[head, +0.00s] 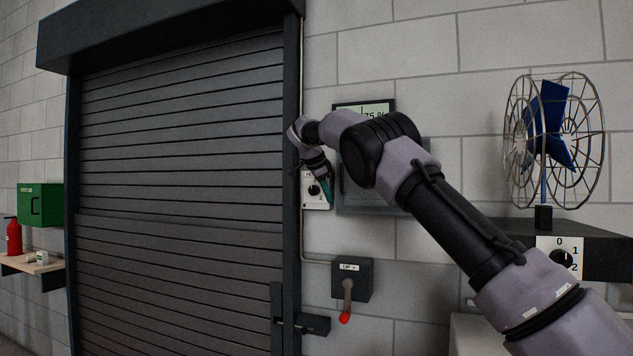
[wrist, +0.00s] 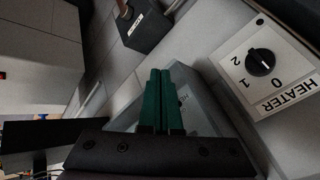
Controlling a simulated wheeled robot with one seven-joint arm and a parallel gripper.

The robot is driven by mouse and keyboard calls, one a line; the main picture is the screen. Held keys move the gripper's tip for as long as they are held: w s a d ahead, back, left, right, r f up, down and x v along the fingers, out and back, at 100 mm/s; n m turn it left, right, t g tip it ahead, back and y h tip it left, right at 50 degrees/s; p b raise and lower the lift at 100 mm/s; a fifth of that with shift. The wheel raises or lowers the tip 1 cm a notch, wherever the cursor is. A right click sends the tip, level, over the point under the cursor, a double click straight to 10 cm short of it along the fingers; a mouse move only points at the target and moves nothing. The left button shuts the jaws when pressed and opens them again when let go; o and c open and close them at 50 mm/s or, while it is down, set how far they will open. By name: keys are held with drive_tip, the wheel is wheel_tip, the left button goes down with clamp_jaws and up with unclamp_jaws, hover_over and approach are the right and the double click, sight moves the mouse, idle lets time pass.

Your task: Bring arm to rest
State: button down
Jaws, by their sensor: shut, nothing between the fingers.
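My arm reaches from the lower right of the head view toward the wall beside the shutter door. My gripper (head: 326,189) is in front of the white heater panel (head: 311,203) and partly covers it. In the wrist view the two green fingers of my gripper (wrist: 161,76) lie together, with nothing between them. The heater panel (wrist: 295,88) with its black knob (wrist: 260,62) is to the right of the fingers there, apart from them. A grey wall box (wrist: 212,112) shows behind the fingers.
A display reading 75 % (head: 374,108) is above the grey box. A lever box (head: 351,271) with a red-tipped lever (head: 346,302) is below. The roller door (head: 180,190) is left. A blue fan (head: 551,125) and its dial panel (head: 560,247) are right of my arm.

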drive_tip(key=shift+s+a+r, duration=1.05)
drive_tip(key=shift+a+r, duration=0.55)
drive_tip(key=shift+r, duration=0.9)
drive_tip(key=s+d+r+n+g+y, duration=0.1)
drive_tip(key=s+d+r+y, duration=0.2)
drive_tip(key=d, duration=0.8)
drive_tip(key=s+d+r+n, duration=0.25)
drive_tip(key=s+d, duration=0.25)
drive_tip(key=d, duration=0.7)
drive_tip(key=s+d+f+n+y, duration=0.1)
drive_tip(key=s+d, duration=0.2)
drive_tip(key=s, duration=0.4)
drive_tip(key=s+d+n+y, duration=0.1)
drive_tip(key=s+d+n, duration=0.15)
drive_tip(key=s, duration=0.45)
drive_tip(key=s+f+n+t, duration=0.1)
drive_tip(key=s+f, duration=0.6)
drive_tip(key=s, duration=0.4)
drive_tip(key=s+d+f+n+t, duration=0.1)
drive_tip(key=s+f+n, duration=0.1)
drive_tip(key=s+f, duration=0.5)
drive_tip(key=s, duration=0.5)
drive_tip(key=shift+f+n, duration=0.2)
drive_tip(key=shift+n, duration=0.1)
